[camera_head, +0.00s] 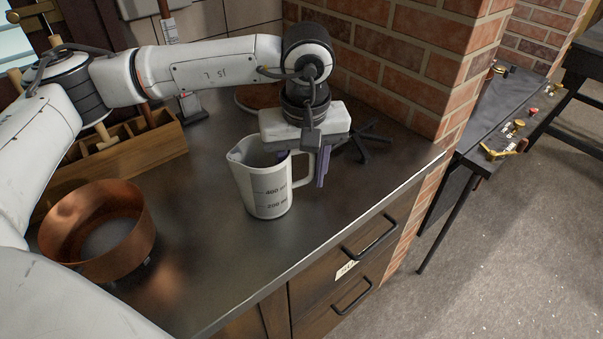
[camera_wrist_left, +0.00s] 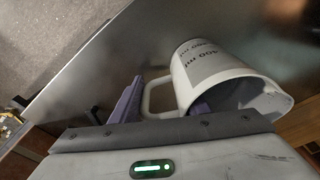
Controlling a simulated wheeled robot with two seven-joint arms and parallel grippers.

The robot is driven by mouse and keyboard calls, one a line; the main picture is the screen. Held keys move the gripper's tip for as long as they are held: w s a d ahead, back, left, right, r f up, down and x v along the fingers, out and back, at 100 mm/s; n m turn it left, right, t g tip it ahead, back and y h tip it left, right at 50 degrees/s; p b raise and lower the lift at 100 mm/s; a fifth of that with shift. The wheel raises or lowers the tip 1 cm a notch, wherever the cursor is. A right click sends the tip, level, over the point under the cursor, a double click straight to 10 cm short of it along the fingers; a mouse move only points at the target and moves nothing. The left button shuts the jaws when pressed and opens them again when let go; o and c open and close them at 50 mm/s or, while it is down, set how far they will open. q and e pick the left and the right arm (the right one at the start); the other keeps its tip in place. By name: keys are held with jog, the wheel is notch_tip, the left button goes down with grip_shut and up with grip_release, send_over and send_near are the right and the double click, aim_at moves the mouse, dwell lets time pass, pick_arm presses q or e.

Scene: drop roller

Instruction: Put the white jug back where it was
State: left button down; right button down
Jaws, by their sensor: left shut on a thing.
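The white jug (camera_head: 268,188) with dark volume marks is upright at the middle of the metal counter. I cannot tell whether its base touches the surface or is slightly above it. My left gripper (camera_head: 303,168) comes down over its handle side, with one purple finger outside the handle and the other at the rim, partly inside. It is shut on the jug. In the left wrist view the jug (camera_wrist_left: 205,62) and its handle show between the fingers of the left gripper (camera_wrist_left: 163,98). My right gripper is in neither view.
A copper pan (camera_head: 98,228) stands at the counter's left. A wooden rack (camera_head: 125,150) is behind it. A round brown item (camera_head: 258,98) and a dark, armed stand (camera_head: 368,140) sit behind the gripper. A brick pillar (camera_head: 415,70) bounds the right. The front counter is clear.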

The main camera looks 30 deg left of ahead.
pick_arm(q)
jog(key=shift+f, duration=0.2)
jog(key=c, duration=1)
grip_release()
jog(key=shift+r, duration=0.15)
jog(key=r, duration=0.8)
jog(key=s+d+r, duration=0.1)
jog(key=r, duration=0.3)
